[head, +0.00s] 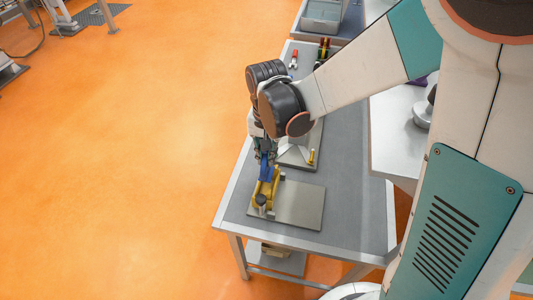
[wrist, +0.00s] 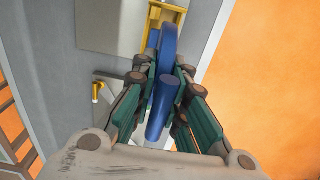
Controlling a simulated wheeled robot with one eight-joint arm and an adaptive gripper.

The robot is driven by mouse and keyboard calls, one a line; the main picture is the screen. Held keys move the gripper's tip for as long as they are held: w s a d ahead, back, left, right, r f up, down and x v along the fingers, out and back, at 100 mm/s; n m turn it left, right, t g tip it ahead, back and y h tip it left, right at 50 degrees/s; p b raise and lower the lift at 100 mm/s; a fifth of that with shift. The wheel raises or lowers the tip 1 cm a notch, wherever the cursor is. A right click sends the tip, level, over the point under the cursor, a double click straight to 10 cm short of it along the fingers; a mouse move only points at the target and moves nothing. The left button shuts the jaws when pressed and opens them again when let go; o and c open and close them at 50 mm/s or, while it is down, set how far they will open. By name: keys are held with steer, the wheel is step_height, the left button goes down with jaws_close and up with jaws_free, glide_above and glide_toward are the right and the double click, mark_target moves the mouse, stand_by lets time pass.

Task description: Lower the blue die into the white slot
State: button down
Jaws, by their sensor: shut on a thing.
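The blue die (wrist: 168,45) is held between the fingers of my gripper (wrist: 164,68). It shows a long curved bar and a rounded stub in the wrist view. In the head view my gripper (head: 266,157) points down, with the blue die (head: 265,171) just below it, partly hidden by the fingers. The die is at the upper end of a yellow fixture (head: 273,190), which also shows beyond it in the wrist view (wrist: 168,14). I cannot tell whether the die touches the fixture. I cannot make out a white slot in either view.
The yellow fixture stands at the left of a grey plate (head: 300,207) on the grey table (head: 345,215). A dark round knob (head: 261,200) is at its near end. Behind is another metal plate with a small yellow peg (head: 311,157). The table's front right is clear.

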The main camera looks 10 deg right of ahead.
steer(key=shift+r+p, duration=0.7)
steer(key=shift+r, duration=0.6)
steer(key=shift+r, duration=0.1)
